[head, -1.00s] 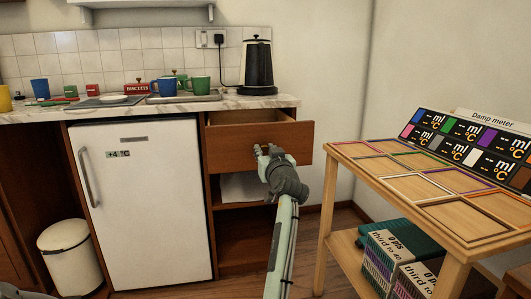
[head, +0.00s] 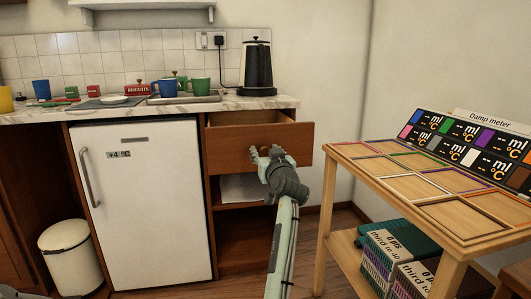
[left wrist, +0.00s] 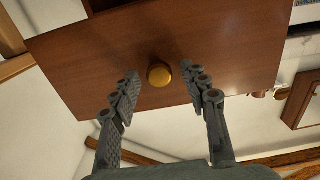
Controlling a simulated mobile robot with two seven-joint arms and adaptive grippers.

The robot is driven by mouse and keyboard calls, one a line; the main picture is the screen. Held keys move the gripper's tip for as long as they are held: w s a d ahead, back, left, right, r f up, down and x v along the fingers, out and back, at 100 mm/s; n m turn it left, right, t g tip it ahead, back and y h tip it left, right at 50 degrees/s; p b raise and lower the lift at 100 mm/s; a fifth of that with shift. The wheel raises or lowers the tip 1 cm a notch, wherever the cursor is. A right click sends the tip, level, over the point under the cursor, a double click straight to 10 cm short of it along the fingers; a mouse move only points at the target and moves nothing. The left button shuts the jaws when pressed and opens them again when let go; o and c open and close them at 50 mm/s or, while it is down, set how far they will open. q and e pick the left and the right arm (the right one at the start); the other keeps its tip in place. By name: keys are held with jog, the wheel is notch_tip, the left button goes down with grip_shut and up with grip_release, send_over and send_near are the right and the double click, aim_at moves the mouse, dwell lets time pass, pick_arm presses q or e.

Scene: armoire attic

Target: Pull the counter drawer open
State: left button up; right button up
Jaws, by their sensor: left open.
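The counter drawer (head: 295,136) is a brown wooden drawer under the marble-look counter, and it stands pulled partly out, with its inside showing above the front. My left gripper (head: 266,153) is in front of the drawer in the head view, hiding most of the knob. In the left wrist view its two fingers (left wrist: 156,88) are spread, one on each side of the knob, with gaps to it. My right gripper is not in view.
A white fridge (head: 150,215) stands left of the drawer, with a white bin (head: 70,257) beside it. A wooden table (head: 345,160) with a damp meter board stands close on the right. Mugs and a black kettle (head: 257,65) stand on the counter (head: 270,102).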

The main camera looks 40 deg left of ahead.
pick_arm(q)
jog(key=v, duration=0.7)
jog(key=shift+s+d, duration=0.15)
jog(key=shift+s, duration=0.05)
dwell(0.3)
